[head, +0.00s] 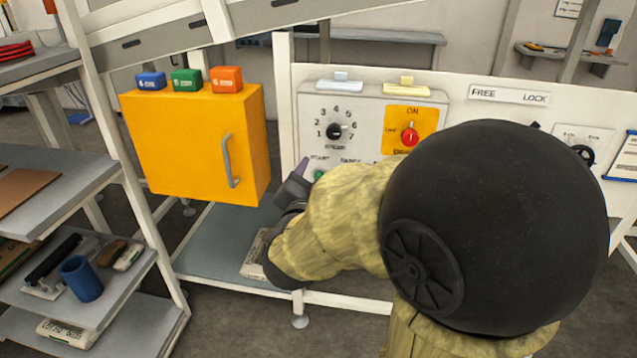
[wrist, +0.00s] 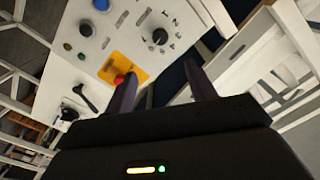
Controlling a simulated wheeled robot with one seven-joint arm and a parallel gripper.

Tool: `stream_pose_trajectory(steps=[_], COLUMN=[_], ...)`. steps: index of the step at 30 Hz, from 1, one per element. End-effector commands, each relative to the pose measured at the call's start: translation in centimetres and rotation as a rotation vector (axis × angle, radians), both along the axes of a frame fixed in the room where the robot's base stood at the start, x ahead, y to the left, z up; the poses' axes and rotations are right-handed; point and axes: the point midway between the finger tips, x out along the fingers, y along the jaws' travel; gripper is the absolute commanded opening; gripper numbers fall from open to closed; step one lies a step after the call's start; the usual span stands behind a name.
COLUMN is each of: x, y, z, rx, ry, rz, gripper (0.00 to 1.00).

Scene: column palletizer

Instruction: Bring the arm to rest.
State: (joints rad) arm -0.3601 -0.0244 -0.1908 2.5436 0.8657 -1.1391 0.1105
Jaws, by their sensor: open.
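My gripper (wrist: 160,85) is open in the wrist view, its two dark fingers spread with nothing between them. In the head view my arm reaches forward and covers much of the right half, and the gripper is mostly hidden behind it, with one purple fingertip showing in front of the control panel (head: 311,103). The panel also shows in the wrist view, tilted, with a black speed dial (wrist: 160,36) and a red knob (wrist: 119,79) on a yellow plate. I cannot tell whether a fingertip touches the panel.
A yellow cabinet (head: 165,150) with a grey handle hangs left of the panel, with blue, green and orange blocks on top. Shelves at the left hold a blue cup (head: 82,280). A FREE/LOCK plate (head: 509,95) and another dial (head: 584,154) are at the right.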

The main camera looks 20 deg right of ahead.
Motion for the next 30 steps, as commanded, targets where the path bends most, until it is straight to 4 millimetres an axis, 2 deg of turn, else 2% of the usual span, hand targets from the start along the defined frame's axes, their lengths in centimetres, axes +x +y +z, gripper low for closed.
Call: stream_pose_trajectory(steps=[11, 16, 20, 23, 26, 30], x=[0.0, 0.6, 1.5, 1.9, 1.5, 0.0], y=[0.0, 0.7, 2.4, 4.1, 5.8, 7.6], z=[0.0, -1.0, -3.3, -5.9, -8.5, -12.2], rx=[0.0, 0.006, 0.014, 0.016, 0.013, -0.001], ry=[0.001, 0.052, 0.173, 0.305, 0.446, 0.656], rz=[0.001, 0.053, 0.17, 0.284, 0.397, 0.54], gripper=[0.55, 0.55, 0.55, 0.55, 0.55, 0.55])
